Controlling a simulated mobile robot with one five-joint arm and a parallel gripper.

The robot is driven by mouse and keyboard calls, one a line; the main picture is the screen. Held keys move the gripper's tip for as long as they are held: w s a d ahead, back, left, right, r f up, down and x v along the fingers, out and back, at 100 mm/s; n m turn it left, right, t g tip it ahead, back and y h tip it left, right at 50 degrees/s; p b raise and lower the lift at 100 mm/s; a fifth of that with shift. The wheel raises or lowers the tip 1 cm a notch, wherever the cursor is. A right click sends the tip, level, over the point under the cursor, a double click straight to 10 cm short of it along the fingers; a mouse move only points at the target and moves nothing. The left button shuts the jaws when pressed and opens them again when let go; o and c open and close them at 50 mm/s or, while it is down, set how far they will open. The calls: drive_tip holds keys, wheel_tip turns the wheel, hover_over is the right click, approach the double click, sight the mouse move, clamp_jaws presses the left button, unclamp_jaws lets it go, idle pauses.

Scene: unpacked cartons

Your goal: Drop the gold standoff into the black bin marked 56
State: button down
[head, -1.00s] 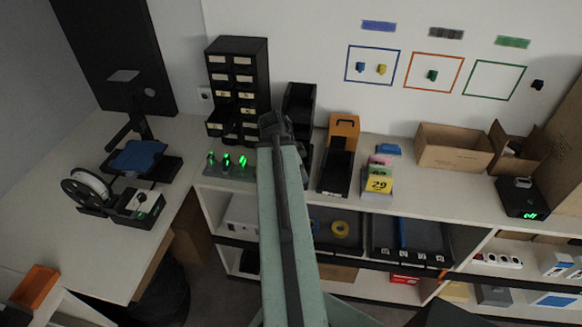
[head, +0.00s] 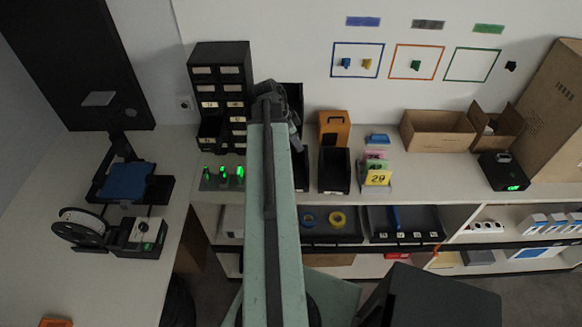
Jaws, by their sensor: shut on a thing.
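My gripper (head: 271,94) is at the far end of my pale green arm, in front of the wall behind the bench. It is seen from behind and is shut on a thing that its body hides. I do not see the gold standoff anywhere. A tall black bin (head: 294,92) stands just right of my gripper, partly covered by it and my arm. A second, open black bin (head: 334,172) lies on the bench further right. I cannot read the number 56 on either bin.
A black drawer cabinet (head: 221,75) with a drawer pulled out stands left of my gripper. Green-lit posts (head: 222,175) stand before it. An orange box (head: 334,128), a yellow card marked 29 (head: 377,178) and open cartons (head: 436,133) are to the right.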

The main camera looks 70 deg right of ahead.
wheel_tip(320, 180, down, 6)
drive_tip(key=b, duration=0.6)
drive_tip(key=c, duration=1.3)
unclamp_jaws()
drive_tip(key=p+v, duration=0.7)
drive_tip(key=v, duration=0.1)
drive_tip(key=shift+f, duration=0.1)
